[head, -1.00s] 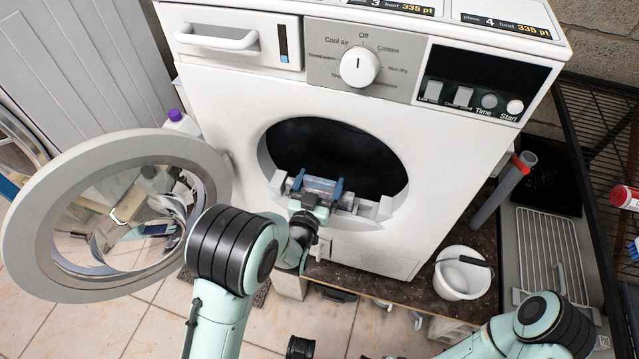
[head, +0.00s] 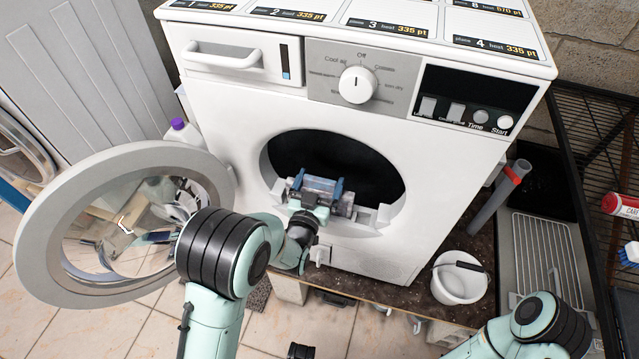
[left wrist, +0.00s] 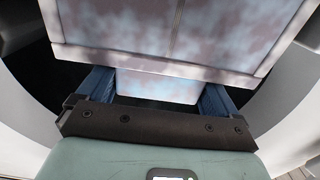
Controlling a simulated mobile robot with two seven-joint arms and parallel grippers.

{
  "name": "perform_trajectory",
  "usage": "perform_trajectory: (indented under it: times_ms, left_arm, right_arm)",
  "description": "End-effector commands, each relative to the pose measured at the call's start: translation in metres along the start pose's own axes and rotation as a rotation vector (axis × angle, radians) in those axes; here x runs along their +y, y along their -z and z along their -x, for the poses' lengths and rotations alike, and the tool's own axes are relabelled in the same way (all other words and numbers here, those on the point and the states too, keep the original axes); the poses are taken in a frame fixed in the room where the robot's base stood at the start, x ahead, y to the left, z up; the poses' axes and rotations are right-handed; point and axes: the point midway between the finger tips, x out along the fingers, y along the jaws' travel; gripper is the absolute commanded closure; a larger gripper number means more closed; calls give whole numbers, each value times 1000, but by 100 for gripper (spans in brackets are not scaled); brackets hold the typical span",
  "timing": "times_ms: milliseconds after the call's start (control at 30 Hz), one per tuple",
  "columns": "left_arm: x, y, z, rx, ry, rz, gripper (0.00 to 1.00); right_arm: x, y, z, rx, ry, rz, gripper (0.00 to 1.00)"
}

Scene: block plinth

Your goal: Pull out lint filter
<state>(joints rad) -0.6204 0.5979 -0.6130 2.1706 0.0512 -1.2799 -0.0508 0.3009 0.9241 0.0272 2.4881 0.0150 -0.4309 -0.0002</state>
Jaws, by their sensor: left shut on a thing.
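The lint filter (head: 320,186) is a greyish, partly see-through piece at the lower lip of the dryer's round opening (head: 355,150). My left gripper (head: 316,192) is shut on its top part, with a blue finger on each side. The filter stands up above the lip, and its lower part still seems to sit at the slot. In the left wrist view, the filter's mottled panel (left wrist: 165,35) fills the top, and its grip part lies between the fingers of my left gripper (left wrist: 158,92). My right arm shows at the lower right, but its gripper is out of view.
The round dryer door (head: 48,235) stands open on the left, close to my left arm. A white bucket (head: 460,280) stands on the dark counter at the right. A drying rack (head: 545,255) and a grey tube (head: 495,205) are further right.

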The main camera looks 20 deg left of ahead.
Motion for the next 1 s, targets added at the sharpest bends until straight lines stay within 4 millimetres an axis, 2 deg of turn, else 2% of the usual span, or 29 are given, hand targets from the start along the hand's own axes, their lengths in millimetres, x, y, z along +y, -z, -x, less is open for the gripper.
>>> perform_trajectory:
  times_ms: [600,1000]
  left_arm:
    - [0,26,0,2,0,0,43]
    - [0,28,0,1,0,0,43]
  right_arm:
    - [-2,-7,13,-19,-5,-3,60]
    - [-2,-8,13,-22,-6,-3,60]
